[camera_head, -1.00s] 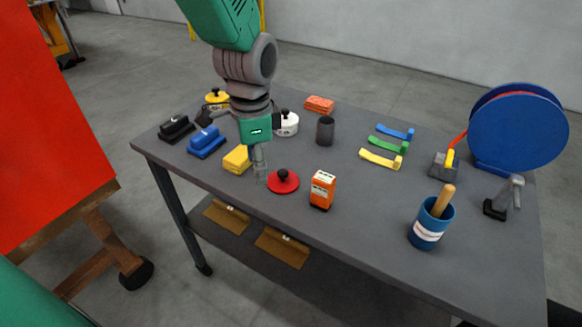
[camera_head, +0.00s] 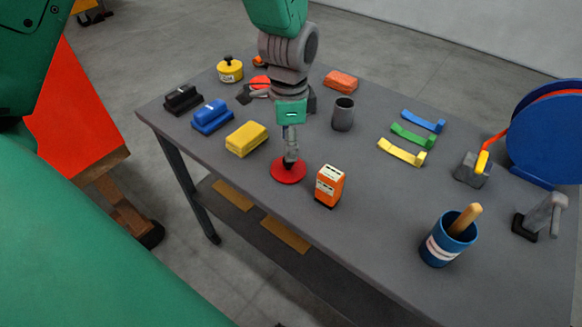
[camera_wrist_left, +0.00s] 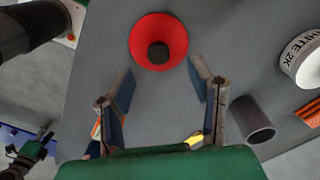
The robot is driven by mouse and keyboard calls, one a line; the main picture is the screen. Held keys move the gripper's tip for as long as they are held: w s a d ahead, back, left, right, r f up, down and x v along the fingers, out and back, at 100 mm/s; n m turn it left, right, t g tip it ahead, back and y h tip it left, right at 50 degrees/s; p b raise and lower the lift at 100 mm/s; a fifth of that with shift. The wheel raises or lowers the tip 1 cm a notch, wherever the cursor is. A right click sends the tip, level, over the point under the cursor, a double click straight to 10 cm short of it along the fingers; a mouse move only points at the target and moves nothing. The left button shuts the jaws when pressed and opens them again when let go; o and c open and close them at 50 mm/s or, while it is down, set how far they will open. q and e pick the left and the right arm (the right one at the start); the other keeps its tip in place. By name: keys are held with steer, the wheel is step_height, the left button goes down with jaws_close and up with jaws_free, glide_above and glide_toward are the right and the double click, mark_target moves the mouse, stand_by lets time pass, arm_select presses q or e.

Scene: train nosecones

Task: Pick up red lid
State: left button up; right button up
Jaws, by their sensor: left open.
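The red lid (camera_head: 288,172) is a flat round disc lying on the table near its front edge. Its dark knob is mostly hidden by my gripper in the head view. In the left wrist view the lid (camera_wrist_left: 142,38) shows whole, with the dark knob (camera_wrist_left: 158,53) in its middle. My left gripper (camera_head: 291,158) is over the lid, pointing down. In the left wrist view its two fingers (camera_wrist_left: 160,72) are apart with nothing between them, and the knob appears just beyond the tips. Whether they touch the lid is unclear. My right gripper does not show clearly.
An orange box (camera_head: 329,186) stands close right of the lid. A yellow block (camera_head: 246,138) lies to its left. A grey cup (camera_head: 343,114) stands behind. A white can (camera_wrist_left: 301,62) is near in the wrist view. A blue cup (camera_head: 448,243) is front right.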

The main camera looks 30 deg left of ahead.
mark_target(288, 165)
arm_select(q)
steer(key=f, duration=0.4)
steer(key=shift+s+a+f, duration=0.15)
steer(key=shift+a+f, duration=0.05)
steer(key=shift+f, duration=0.7)
steer(key=shift+d, duration=0.1)
steer(key=shift+r, duration=0.1)
jaws_close()
